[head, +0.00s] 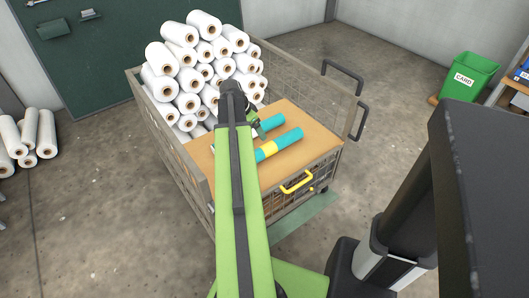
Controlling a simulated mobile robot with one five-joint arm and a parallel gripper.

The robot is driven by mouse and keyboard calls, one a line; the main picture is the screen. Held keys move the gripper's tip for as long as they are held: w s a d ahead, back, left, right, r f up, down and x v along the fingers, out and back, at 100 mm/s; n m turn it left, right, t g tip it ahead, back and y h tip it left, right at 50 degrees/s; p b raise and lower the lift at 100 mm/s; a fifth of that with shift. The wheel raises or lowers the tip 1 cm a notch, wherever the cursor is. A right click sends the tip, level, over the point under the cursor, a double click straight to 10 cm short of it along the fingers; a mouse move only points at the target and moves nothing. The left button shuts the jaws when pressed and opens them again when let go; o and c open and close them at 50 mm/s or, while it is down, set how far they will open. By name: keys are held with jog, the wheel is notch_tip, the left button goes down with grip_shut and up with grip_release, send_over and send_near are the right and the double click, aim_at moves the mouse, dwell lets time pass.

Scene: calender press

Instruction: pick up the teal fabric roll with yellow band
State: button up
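The teal fabric roll with a yellow band (288,139) lies on the brown board of the wire cart, near its front right. The yellow band goes around its left part, and my arm runs close to its left end. A second teal roll (273,123) lies just behind it; no band shows on its visible part. My gripper (260,133) is small in the head view and points down beside the left end of the second roll, behind the banded roll. Its fingers are too small to tell open from shut. The banded roll lies on the board, apart from the gripper as far as I can see.
The wire cart (178,146) holds a high stack of white rolls (190,80) behind the board. A yellow handle (296,183) is on its front side. A green bin (470,75) is at far right.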

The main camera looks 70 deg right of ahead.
aim_at(266, 146)
jog(key=b+x, duration=0.9)
jog(key=x, duration=0.2)
jog(key=shift+a+f+b, duration=0.1)
jog(key=shift+f+b, duration=0.2)
jog(key=shift+b, duration=0.05)
jog(key=b+x, duration=0.5)
jog(key=shift+s+a+f, duration=0.1)
jog(key=shift+s+f, duration=0.05)
grip_shut()
